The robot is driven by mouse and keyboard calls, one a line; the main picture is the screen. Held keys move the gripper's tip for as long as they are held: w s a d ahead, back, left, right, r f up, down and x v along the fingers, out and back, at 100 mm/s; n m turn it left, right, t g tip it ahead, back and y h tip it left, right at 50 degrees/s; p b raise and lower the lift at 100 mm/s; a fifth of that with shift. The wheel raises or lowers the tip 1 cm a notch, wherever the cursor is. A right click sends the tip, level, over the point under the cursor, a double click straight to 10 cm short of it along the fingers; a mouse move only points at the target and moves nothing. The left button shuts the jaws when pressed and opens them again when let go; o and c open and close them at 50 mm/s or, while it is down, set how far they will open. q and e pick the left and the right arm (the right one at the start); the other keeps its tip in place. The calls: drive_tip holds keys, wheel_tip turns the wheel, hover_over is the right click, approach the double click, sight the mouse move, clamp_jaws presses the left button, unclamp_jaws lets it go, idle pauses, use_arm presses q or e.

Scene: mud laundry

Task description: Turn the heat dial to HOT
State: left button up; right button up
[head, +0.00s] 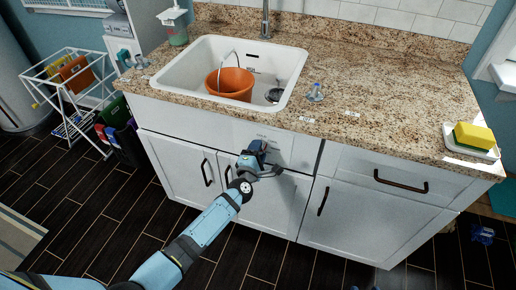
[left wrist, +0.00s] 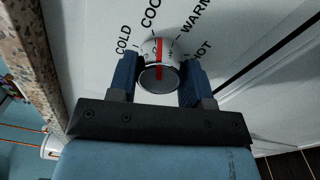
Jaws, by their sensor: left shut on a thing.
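The heat dial (left wrist: 158,80) is a round silver knob with a red stripe, on a white panel lettered COLD, COOL, WARM and HOT. Its red stripe points up, between COOL and WARM; HOT is at the right of the dial. My left gripper (left wrist: 160,66) has its two blue fingers on either side of the dial and is shut on it. In the head view my left gripper (head: 258,160) is at the cabinet front below the sink and hides the dial. My right gripper does not show.
The granite countertop (head: 380,105) overhangs the white cabinet (head: 350,222). The white sink (head: 190,62) holds an orange bucket (head: 232,84). Dark handles stick out of the cabinet doors and drawer. A yellow sponge (head: 473,137) sits at the right end. A drying rack (head: 68,88) stands at left.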

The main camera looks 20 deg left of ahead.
use_arm(q)
drive_tip(key=m+p, duration=0.1)
drive_tip(key=m, duration=0.3)
drive_tip(key=shift+r+m+p, duration=0.1)
drive_tip(key=shift+m+p, duration=0.7)
drive_tip(key=shift+m, duration=0.5)
drive_tip(key=m+p, duration=0.1)
drive_tip(key=m, duration=0.2)
drive_tip(key=shift+h, duration=0.3)
drive_tip(key=m+p, duration=0.1)
drive_tip(key=m, duration=0.1)
drive_tip(key=shift+m, duration=0.3)
drive_tip(key=m+p, duration=0.1)
drive_tip(key=m, duration=0.2)
drive_tip(key=shift+m+p, duration=0.4)
drive_tip(key=shift+m, duration=0.7)
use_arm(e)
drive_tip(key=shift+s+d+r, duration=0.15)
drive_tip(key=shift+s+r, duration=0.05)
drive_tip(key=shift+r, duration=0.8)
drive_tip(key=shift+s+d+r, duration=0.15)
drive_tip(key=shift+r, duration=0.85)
use_arm(q)
drive_tip(key=shift+m, duration=0.3)
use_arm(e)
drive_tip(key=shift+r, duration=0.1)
use_arm(q)
drive_tip(key=o, duration=0.9)
drive_tip(key=shift+s, duration=0.1)
